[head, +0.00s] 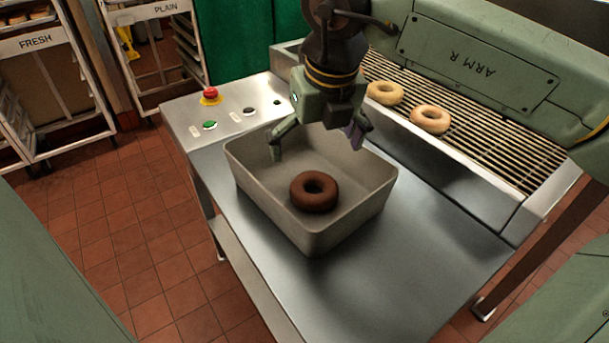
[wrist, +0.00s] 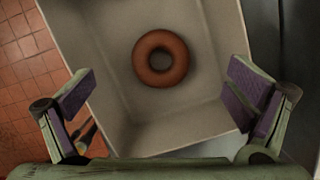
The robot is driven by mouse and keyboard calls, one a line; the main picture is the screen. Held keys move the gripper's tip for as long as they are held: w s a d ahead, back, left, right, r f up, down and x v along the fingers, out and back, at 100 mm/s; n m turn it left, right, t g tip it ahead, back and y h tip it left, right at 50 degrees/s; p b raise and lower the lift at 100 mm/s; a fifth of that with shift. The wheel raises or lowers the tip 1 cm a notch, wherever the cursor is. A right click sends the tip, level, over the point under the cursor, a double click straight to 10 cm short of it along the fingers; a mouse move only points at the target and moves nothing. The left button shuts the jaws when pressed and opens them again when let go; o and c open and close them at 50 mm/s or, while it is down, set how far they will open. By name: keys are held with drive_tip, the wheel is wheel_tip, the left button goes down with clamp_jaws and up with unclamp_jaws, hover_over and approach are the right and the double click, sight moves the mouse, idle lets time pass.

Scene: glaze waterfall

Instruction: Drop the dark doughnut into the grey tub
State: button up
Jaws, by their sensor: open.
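The dark doughnut (head: 314,192) lies flat inside the grey tub (head: 345,228), on its floor, apart from my gripper. In the wrist view the doughnut (wrist: 160,58) sits within the walls of the tub (wrist: 185,133), ahead of my fingers. My gripper (head: 318,145) is open and empty above the back part of the tub. In the wrist view its purple-padded fingers (wrist: 160,108) are spread wide with nothing between them.
The tub stands on a steel table (head: 420,240). Behind it a wire rack (head: 470,135) bears two pale doughnuts, one (head: 385,93) left of the other (head: 430,118). A red button (head: 211,94) and a green button (head: 210,125) are on the panel at left.

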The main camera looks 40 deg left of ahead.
drive_tip(key=v, duration=1)
drive_tip(key=shift+r, duration=0.25)
drive_tip(key=shift+d, duration=0.1)
